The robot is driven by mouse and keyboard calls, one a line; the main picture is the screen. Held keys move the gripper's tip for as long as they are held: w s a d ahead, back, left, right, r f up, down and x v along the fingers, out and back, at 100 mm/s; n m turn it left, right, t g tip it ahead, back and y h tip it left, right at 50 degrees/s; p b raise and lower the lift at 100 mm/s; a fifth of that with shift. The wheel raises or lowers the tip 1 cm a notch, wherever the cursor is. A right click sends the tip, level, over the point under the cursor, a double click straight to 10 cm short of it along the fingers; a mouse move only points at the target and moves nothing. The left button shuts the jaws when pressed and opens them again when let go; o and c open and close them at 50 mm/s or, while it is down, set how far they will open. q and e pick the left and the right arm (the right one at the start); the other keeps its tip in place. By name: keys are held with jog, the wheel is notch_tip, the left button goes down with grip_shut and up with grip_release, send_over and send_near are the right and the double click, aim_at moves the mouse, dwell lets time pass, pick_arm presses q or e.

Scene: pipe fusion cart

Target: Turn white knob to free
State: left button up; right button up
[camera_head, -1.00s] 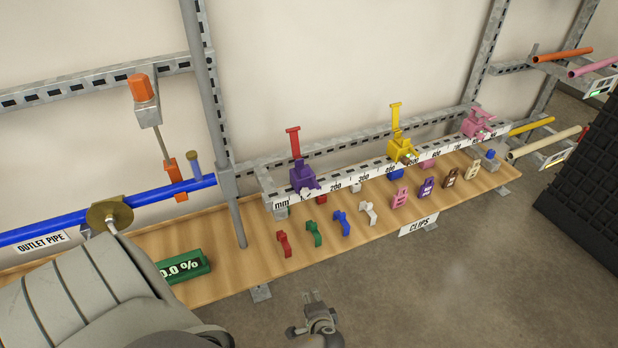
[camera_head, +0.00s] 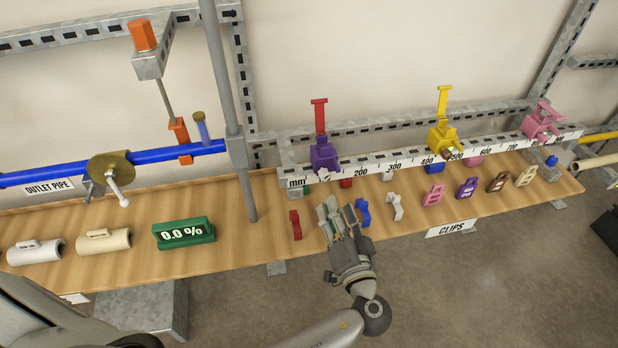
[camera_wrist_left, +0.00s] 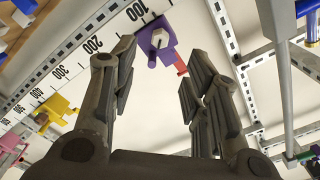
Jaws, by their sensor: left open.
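A white knob (camera_wrist_left: 159,38) sits on the face of the purple clamp (camera_wrist_left: 150,30) in the left wrist view. The purple clamp (camera_head: 324,155) also shows in the head view, mounted on the white measuring rail, with a red upright behind it; its knob is hard to make out there. My left gripper (camera_head: 340,209) is open and empty, in front of and below the purple clamp, over the clip row. In the left wrist view its fingers (camera_wrist_left: 160,65) stand apart, with the purple clamp showing beyond the gap. My right gripper is out of view.
Clips stand along the wooden board (camera_head: 240,250), including a red clip (camera_head: 295,225) left of my gripper and a blue clip (camera_head: 363,212) right of it. The measuring rail (camera_head: 375,165) also carries yellow (camera_head: 440,138) and pink (camera_head: 541,122) clamps. A vertical post (camera_head: 222,90) stands to the left.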

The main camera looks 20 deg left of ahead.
aim_at(325, 179)
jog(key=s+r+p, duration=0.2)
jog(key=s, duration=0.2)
pick_arm(q)
jog(key=p+x, duration=0.1)
jog(key=x, duration=0.8)
jog(key=shift+w+a, duration=0.15)
jog(key=shift+a, duration=0.05)
jog(key=shift+w+a, duration=0.25)
jog(key=shift+w, duration=0.05)
jog(key=shift+c, duration=1.3)
grip_shut()
jog(key=shift+f, duration=0.2)
jog(key=n+b, duration=0.5)
jog(key=b, duration=0.8)
jog(key=shift+d+b, duration=0.1)
jog(key=shift+b, duration=0.2)
jog(key=shift+n, duration=0.3)
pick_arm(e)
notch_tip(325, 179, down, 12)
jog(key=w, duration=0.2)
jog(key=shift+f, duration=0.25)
